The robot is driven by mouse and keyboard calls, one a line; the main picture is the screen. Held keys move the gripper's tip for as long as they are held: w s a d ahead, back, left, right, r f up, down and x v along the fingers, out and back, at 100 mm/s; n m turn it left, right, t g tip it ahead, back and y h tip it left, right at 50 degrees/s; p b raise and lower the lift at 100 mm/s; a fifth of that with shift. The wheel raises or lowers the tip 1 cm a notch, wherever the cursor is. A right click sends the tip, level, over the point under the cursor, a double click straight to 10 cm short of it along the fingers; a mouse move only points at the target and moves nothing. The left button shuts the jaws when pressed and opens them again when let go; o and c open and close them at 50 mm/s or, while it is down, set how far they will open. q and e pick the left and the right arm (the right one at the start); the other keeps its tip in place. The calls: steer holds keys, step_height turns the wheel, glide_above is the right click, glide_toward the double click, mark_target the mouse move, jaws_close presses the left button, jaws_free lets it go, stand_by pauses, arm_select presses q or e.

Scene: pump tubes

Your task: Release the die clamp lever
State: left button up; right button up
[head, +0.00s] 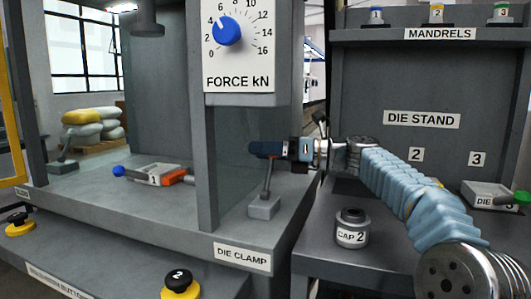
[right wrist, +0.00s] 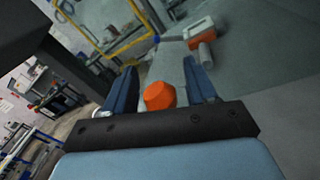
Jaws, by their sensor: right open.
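The die clamp lever (head: 267,180) is a thin grey rod rising almost upright from a small grey block (head: 264,208) above the DIE CLAMP label (head: 242,258). In the right wrist view my right gripper (right wrist: 160,68) is open. An orange knob (right wrist: 159,96) shows between its two fingers, with gaps on both sides. I cannot tell whether a finger touches it. My left gripper is not in view.
Die 1 (head: 154,176), with a blue-ended handle and orange part, lies on the press bed. A grey post (head: 211,150) stands just left of the lever. A CAP 2 pot (head: 351,227) stands below my right arm. Another lever (head: 64,155) is at the far left.

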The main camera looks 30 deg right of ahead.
jaws_close()
